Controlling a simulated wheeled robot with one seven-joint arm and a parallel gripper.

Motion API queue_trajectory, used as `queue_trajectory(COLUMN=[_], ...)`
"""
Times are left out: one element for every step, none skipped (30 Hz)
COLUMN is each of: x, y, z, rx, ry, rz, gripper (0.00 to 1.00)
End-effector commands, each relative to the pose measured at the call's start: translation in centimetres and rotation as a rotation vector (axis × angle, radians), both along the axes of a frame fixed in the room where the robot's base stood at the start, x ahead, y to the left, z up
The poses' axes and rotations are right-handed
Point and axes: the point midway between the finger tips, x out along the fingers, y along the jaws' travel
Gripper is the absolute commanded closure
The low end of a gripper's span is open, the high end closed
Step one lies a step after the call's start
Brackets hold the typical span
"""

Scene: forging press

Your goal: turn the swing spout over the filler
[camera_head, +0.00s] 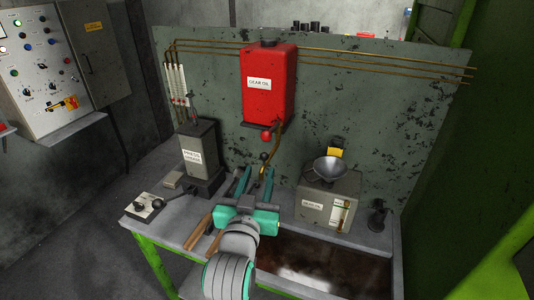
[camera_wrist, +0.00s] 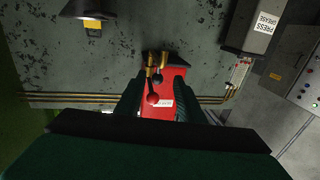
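The swing spout (camera_head: 274,148) is a brass pipe hanging below the red gear oil tank (camera_head: 268,88), with a dark ball knob beside it. In the wrist view the spout's brass (camera_wrist: 161,62) and a dark ball (camera_wrist: 153,98) show in front of the red tank (camera_wrist: 175,80). The filler (camera_head: 330,168) is a grey metal funnel on a labelled box, to the right of the spout. My gripper (camera_head: 257,172) is open, its two teal fingers apart just below and in front of the spout. Nothing is visibly held between the fingers (camera_wrist: 160,92).
A press grease pump (camera_head: 198,150) and a small switch box (camera_head: 148,204) stand left on the bench. Wooden-handled tools (camera_head: 198,230) lie left of my gripper. A dark open tray (camera_head: 325,265) is in front. A small black fitting (camera_head: 378,216) stands at right.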

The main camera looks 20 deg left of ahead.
Motion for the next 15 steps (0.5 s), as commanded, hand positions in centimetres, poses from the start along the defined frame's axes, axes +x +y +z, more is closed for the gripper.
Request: queue_trajectory(x=[0.5, 0.8, 1.3, 1.8, 2.3, 3.0, 3.5, 4.1, 4.8, 5.4, 5.9, 6.5, 7.0, 7.5, 8.1], y=[0.0, 0.0, 0.0, 0.0, 0.1, 0.2, 0.2, 0.3, 0.4, 0.5, 0.6, 0.7, 0.7, 0.8, 0.8], z=[0.0, 0.0, 0.0, 0.0, 0.0, 0.0, 0.0, 0.0, 0.0, -0.1, 0.0, 0.0, 0.0, -0.1, 0.0], rx=[0.001, 0.0, 0.001, 0.001, 0.002, 0.002, 0.001, 0.002, 0.001, 0.001, 0.001, 0.001, 0.001, 0.001, 0.002], ry=[0.001, 0.002, 0.002, 0.001, 0.0, 0.002, 0.002, 0.001, 0.001, 0.002, 0.001, 0.0, 0.001, 0.002, 0.001], rz=[-0.002, -0.003, -0.004, -0.004, -0.004, -0.005, -0.006, -0.007, -0.007, -0.006, -0.006, -0.006, -0.006, -0.007, -0.007], gripper=[0.65, 0.65, 0.65, 0.65, 0.65, 0.65, 0.65, 0.65, 0.65, 0.65, 0.65, 0.65, 0.65, 0.65, 0.65])
